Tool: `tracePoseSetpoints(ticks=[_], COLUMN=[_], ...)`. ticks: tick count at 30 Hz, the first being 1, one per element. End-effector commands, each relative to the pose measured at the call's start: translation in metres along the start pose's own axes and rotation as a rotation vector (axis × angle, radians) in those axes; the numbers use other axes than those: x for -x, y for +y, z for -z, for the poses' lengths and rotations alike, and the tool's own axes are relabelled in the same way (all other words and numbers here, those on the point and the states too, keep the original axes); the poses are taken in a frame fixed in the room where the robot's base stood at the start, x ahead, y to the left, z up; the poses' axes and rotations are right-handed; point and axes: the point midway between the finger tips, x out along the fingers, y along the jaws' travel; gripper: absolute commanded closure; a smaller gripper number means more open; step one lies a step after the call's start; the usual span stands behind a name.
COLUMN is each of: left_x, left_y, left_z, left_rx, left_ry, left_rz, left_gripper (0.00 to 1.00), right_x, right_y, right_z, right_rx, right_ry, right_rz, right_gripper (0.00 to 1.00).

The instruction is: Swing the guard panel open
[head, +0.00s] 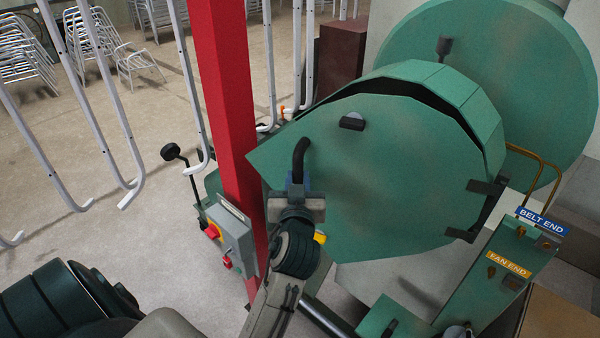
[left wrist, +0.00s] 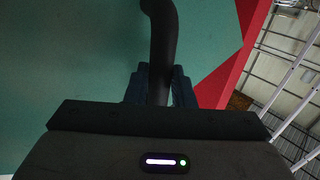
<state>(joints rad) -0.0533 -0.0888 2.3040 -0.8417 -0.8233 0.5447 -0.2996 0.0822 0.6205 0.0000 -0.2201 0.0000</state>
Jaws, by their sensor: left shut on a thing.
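The guard panel (head: 390,170) is a large green plate on the front of a green machine housing (head: 455,88). A dark gap shows between the panel's upper edge and the housing. Black hinge pieces (head: 486,187) sit at its right edge. A black curved handle (head: 300,150) stands on its left part; it also shows in the left wrist view (left wrist: 163,35). My left gripper (head: 297,186) is shut on the handle's lower end, with its fingers on both sides of the bar in the left wrist view (left wrist: 160,88). My right gripper is not in view.
A red post (head: 228,90) stands close to the left of the panel, with a grey switch box (head: 232,240) on it. White bent tubes (head: 100,90) hang at left. A green stand with labels (head: 500,260) is at lower right. Open floor lies at left.

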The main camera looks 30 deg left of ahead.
Motion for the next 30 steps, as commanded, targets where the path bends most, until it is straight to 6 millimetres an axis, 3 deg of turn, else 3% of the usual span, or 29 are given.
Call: tracePoseSetpoints(ticks=[14, 30], left_x=[0.049, 0.050], left_y=[-0.011, -0.010], left_z=[0.003, 0.004], left_rx=[0.006, 0.004], left_ry=[0.008, 0.009], left_rz=[-0.003, -0.004], left_gripper=[0.98, 0.98], right_x=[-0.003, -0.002], right_y=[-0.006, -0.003], right_z=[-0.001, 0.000], right_rx=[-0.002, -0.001], right_ry=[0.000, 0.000], right_rz=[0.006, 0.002], right_gripper=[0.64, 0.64])
